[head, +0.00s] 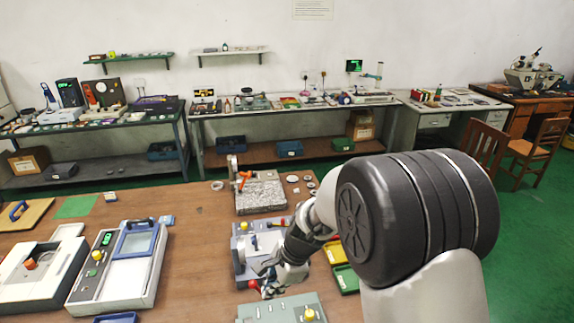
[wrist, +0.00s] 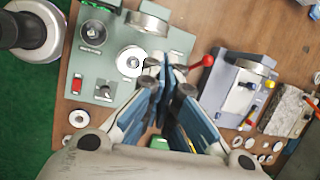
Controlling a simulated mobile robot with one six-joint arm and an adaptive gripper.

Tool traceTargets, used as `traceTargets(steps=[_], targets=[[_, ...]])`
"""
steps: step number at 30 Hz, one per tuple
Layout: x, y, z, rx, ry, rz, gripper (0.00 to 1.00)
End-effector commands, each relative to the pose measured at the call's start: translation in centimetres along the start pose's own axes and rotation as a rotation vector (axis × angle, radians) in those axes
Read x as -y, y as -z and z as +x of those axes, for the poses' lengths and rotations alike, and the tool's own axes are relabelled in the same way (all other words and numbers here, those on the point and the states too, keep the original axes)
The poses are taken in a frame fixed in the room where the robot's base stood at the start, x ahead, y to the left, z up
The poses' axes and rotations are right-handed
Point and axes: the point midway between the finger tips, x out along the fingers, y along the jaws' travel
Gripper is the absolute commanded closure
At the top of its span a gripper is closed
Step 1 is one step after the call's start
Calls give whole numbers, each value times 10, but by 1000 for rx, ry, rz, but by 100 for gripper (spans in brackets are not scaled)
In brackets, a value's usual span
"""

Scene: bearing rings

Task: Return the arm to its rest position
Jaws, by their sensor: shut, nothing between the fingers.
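My gripper (head: 272,270) hangs over the wooden bench in the head view, beside a grey-blue machine (head: 242,240). In the wrist view its fingers (wrist: 163,68) come together at the tips and hold nothing. They point at the edge of a grey-green machine (wrist: 181,42). A pale ring-shaped disc (wrist: 131,61) is on that machine, left of the fingertips. My arm is bent and stretched out over the bench. Small bearing rings (wrist: 78,118) lie on the wood. The grey-green machine also shows at the bottom of the head view (head: 250,312).
A granite block (head: 262,198) with an orange-handled fixture stands farther back, with rings (head: 292,178) to its right. A yellow bin (head: 337,252) and a green bin (head: 346,279) lie close to my arm. A white device with a blue-framed lid (head: 118,270) stands at left.

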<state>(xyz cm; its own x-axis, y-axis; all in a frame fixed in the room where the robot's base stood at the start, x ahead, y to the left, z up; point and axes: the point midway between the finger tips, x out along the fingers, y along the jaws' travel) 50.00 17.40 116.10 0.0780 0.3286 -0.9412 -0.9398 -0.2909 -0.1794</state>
Motion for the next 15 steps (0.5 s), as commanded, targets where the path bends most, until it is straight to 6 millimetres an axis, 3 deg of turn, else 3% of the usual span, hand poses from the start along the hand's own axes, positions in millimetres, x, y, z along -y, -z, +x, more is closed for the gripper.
traceTargets(steps=[8,15], targets=[[-42,8,-68,-70,51,-333,100],[-121,22,-120,-200,57,-712,100]])
